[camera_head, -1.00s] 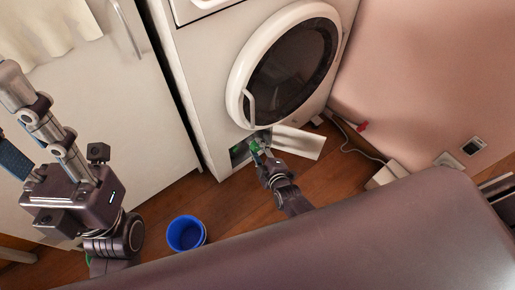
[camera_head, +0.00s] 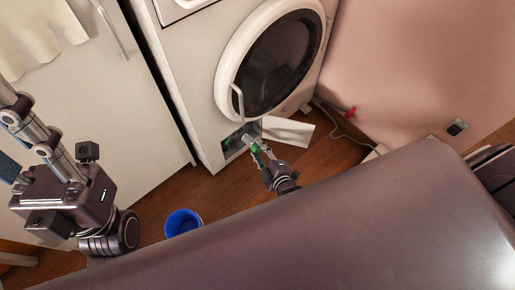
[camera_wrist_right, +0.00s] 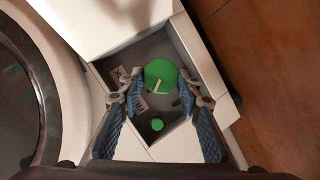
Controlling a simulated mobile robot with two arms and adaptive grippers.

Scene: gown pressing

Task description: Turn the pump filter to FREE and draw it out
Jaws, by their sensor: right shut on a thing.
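The pump filter's round green knob (camera_head: 257,148) with a pale body (camera_head: 247,139) behind it is at the low opening (camera_head: 233,146) of the washing machine. My right gripper (camera_head: 260,154) is shut on it, and the filter stands out in front of the opening. In the right wrist view the green knob (camera_wrist_right: 161,73) with a white pointer mark lies between the fingers (camera_wrist_right: 160,84). A smaller green part (camera_wrist_right: 157,124) sits in the grey recess.
A white flap (camera_head: 288,131) hangs open right of the opening. A blue bucket (camera_head: 183,222) stands on the wooden floor (camera_head: 205,195). A white cabinet (camera_head: 125,120) is left of the washing machine (camera_head: 190,75). A cable runs along the pink wall.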

